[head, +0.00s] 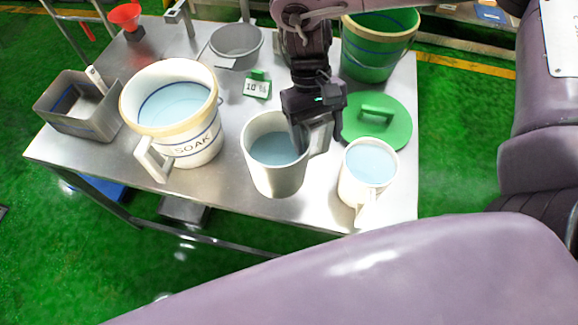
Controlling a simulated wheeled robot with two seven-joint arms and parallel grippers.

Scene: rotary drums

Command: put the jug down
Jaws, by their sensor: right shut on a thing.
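A grey-white jug (277,181) with bluish liquid in it stands upright near the middle of the table's front side. My right gripper (312,135) comes down from above and is shut on the jug's handle, at the jug's right side. The fingertips are partly hidden by the handle and the jug's rim. I cannot tell whether the jug's base touches the table (225,190) or hangs just above it. My left gripper is not in view.
A cream bucket marked SOAK (190,150) stands left of the jug. A white jug with liquid (366,170) and a green lid (392,130) are close on the right. A green bucket (367,65), grey basin (237,50), number sign (257,88) and metal bin (95,125) stand around.

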